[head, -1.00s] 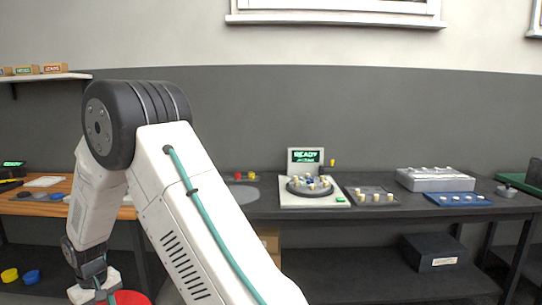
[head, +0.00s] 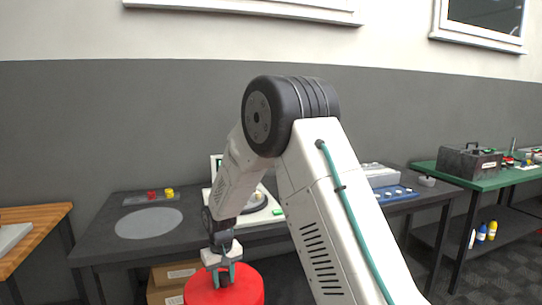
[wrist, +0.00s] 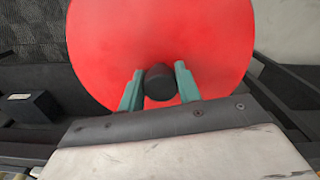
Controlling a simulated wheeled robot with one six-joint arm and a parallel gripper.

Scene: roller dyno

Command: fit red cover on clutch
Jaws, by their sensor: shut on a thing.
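The red cover (head: 246,288) is a wide round disc with a black knob (wrist: 159,83) at its middle. My gripper (head: 224,274) is shut on that knob, with one green finger on each side of it in the wrist view (wrist: 160,74). The cover hangs in front of the dark bench, low in the head view, and its lower edge is cut off. The clutch cannot be made out for certain. A pale-based station (head: 260,216) with a small screen stands on the bench, mostly hidden behind my arm.
A flat grey disc (head: 150,223) lies on the dark bench, with a red piece (head: 152,195) and a yellow piece (head: 170,192) behind it. Cardboard boxes (head: 176,272) sit under the bench. A wooden table (head: 35,216) is at left, a green table (head: 480,178) at right.

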